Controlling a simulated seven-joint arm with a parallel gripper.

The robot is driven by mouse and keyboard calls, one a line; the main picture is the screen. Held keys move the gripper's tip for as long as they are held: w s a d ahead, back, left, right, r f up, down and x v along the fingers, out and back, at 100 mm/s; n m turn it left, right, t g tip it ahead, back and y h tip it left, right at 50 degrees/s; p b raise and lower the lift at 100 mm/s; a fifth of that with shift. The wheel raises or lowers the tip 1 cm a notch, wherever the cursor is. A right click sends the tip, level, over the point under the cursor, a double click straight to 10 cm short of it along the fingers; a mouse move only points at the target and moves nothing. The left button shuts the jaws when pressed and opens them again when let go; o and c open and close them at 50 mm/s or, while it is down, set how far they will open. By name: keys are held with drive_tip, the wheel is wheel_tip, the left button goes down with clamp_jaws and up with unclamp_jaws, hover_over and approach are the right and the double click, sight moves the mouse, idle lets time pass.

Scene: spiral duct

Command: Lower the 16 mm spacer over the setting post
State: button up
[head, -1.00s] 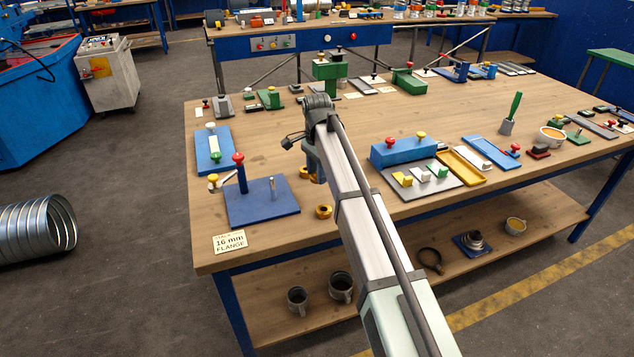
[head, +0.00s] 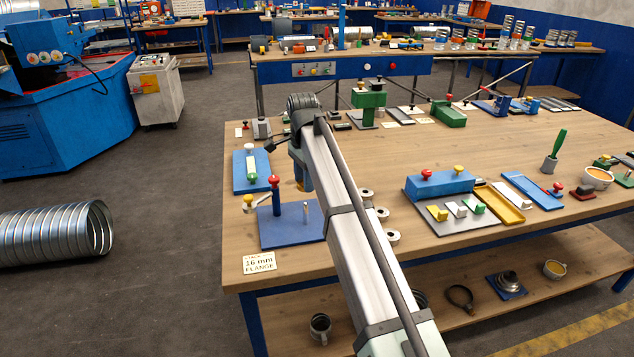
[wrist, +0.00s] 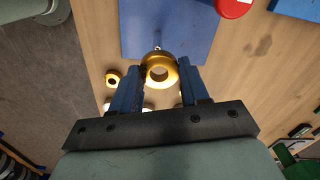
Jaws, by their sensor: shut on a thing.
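My gripper (wrist: 161,82) is shut on a gold ring-shaped spacer (wrist: 160,84), held between its two blue fingers in the wrist view. The setting post (wrist: 157,48) is a thin metal pin on a blue plate (wrist: 135,30). In the wrist view its tip shows just beyond the spacer's far rim, outside the hole. In the head view the post (head: 306,212) stands upright on the blue plate (head: 280,236). My gripper (head: 303,180) is behind the post there, partly hidden by my arm. The spacer's height above the table is hard to tell.
A red-knobbed blue upright (head: 276,198) stands on the plate's left side. A card (head: 260,263) reads 16 mm FLANGE. Several pale rings, one here (head: 382,213), lie right of my arm. Another gold ring (wrist: 113,79) lies on the table. A blue block (head: 438,186) is farther right.

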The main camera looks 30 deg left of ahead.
drive_tip(key=shift+s+d+f+m, duration=0.1)
drive_tip(key=shift+m, duration=0.2)
drive_tip(key=shift+f, duration=0.1)
drive_tip(key=shift+f, duration=1.7)
drive_tip(key=shift+f, duration=1.7)
idle(1.5)
drive_tip(key=o, duration=1.7)
drive_tip(key=shift+c, duration=0.2)
drive_tip(key=shift+r, duration=0.2)
drive_tip(key=shift+r, duration=3.8)
